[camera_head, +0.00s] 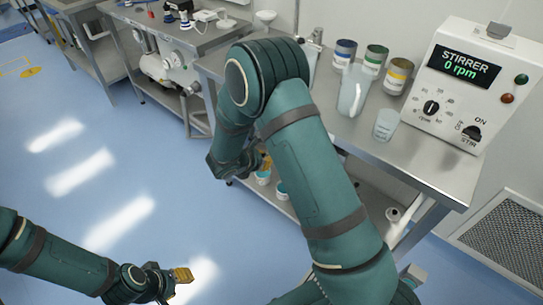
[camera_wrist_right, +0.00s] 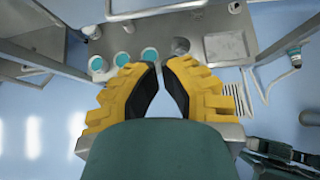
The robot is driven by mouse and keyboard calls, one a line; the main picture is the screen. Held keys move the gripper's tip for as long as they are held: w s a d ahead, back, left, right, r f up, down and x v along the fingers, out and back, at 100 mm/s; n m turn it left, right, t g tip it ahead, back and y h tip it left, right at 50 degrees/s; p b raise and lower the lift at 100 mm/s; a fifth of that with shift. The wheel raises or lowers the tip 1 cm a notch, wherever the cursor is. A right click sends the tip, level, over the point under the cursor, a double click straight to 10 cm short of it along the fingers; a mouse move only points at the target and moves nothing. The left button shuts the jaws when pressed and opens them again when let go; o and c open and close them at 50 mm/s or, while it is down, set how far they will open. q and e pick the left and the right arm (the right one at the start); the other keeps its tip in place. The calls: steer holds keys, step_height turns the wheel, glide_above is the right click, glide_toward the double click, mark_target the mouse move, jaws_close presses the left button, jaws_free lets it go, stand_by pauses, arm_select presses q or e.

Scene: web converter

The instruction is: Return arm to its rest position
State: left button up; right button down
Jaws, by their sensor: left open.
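My right arm (camera_head: 315,180) spans the middle of the head view, raised and bent, its forearm hanging down beside the steel table. My right gripper (camera_head: 266,163) is mostly hidden behind the wrist there, with a bit of yellow finger showing. In the right wrist view its yellow fingers (camera_wrist_right: 162,72) lean together, with a narrow gap at the tips and nothing visible between them. It faces down over the lower shelf area. My left arm (camera_head: 55,265) is low at the left. My left gripper (camera_head: 183,275) is open and empty over the blue floor.
The steel table (camera_head: 400,155) holds a stirrer unit (camera_head: 470,80) reading 0 rpm, a clear jug (camera_head: 353,90), a beaker (camera_head: 386,125) and cans (camera_head: 397,76). Containers with blue contents (camera_wrist_right: 124,60) stand below. Another bench (camera_head: 190,35) stands behind. The floor (camera_head: 100,170) at left is clear.

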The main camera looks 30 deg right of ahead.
steer(key=shift+s+a+r, duration=0.15)
steer(key=shift+a+r, duration=0.25)
steer(key=shift+a, duration=0.05)
steer(key=s+a+f+m+g+y, duration=0.3)
steer(key=s+f, duration=0.2)
steer(key=s, duration=0.2)
steer(key=s+a+f+m+g+y, duration=0.25)
steer(key=s+f+m+y, duration=0.2)
steer(key=s, duration=0.25)
steer(key=s+a+m+t+y, duration=0.3)
steer(key=a+m, duration=0.6)
steer(key=m, duration=0.7)
steer(key=s+y, duration=0.2)
steer(key=s, duration=0.1)
steer(key=shift+s+a+f+m+y, duration=0.15)
steer(key=shift+s+f+m+y, duration=0.15)
steer(key=shift+s+m+y, duration=0.05)
